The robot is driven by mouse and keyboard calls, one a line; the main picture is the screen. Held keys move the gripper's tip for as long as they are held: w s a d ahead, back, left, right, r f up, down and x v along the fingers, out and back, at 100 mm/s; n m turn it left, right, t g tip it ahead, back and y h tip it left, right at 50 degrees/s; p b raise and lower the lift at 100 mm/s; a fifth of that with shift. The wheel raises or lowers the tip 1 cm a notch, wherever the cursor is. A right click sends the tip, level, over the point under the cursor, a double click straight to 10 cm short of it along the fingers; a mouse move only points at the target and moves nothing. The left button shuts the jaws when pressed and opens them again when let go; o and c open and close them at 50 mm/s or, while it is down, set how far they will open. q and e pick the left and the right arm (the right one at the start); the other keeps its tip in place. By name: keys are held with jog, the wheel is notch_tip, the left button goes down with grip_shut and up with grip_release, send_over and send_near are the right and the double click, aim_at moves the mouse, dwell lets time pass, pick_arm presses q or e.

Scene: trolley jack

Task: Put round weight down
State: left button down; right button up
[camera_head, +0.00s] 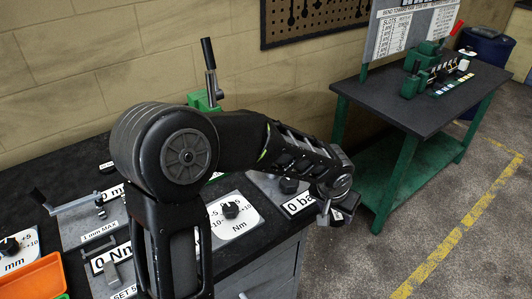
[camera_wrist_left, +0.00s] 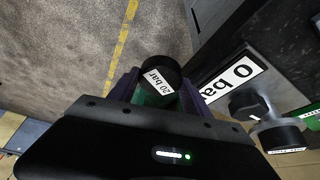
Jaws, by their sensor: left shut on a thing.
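The round weight (camera_wrist_left: 160,80), a black disc with a white "20 bar" label, is between the fingers of my left gripper (camera_wrist_left: 158,98) in the left wrist view. The gripper is shut on it, and green shows just below the disc. In that view the weight appears against the concrete floor, beside the bench edge. In the head view my left arm reaches right across the bench, and its gripper (camera_head: 328,207) is small near the front right edge. The weight cannot be told clearly there. My right gripper is not in view.
A "0 bar" plate (camera_head: 301,202) lies on the dark bench by the gripper; it also shows in the left wrist view (camera_wrist_left: 232,80). A black knob (camera_head: 288,186) and an Nm dial (camera_head: 230,210) stand nearby. A green-legged table (camera_head: 405,113) stands beyond a floor gap.

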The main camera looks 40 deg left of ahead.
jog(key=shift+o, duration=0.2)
